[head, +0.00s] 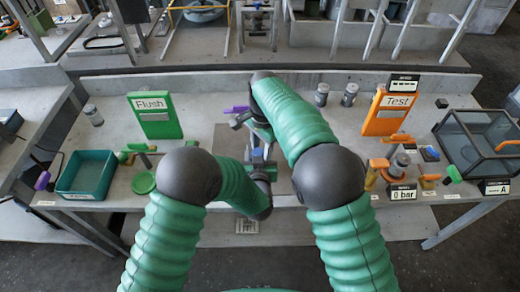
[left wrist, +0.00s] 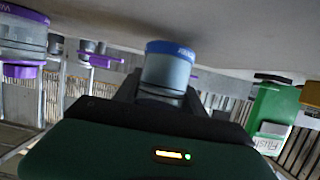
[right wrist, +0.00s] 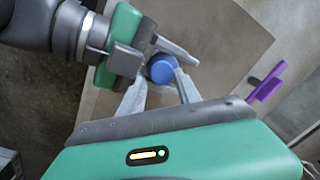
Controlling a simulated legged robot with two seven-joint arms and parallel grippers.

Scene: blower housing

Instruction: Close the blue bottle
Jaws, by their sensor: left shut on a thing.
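The blue bottle (left wrist: 168,70) is a grey, clear-looking body with a lettered blue band, in the left wrist view, which appears upside down. My left gripper (right wrist: 150,52) is shut on it, coming from the upper left in the right wrist view. A round blue cap (right wrist: 161,68) shows there from above. My right gripper (right wrist: 160,85) is above, its two light fingers apart with the blue cap between or just beyond their tips; I cannot tell whether they touch it. In the head view, arm links partly hide both grippers and the blue part (head: 257,154).
A purple-handled part (right wrist: 265,84) is right of the grippers in the right wrist view. A purple bottle (left wrist: 22,40) shows at left. The table carries a Flush panel (head: 155,115), Test panel (head: 386,112), green tray (head: 87,192) and clear-sided box (head: 450,130).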

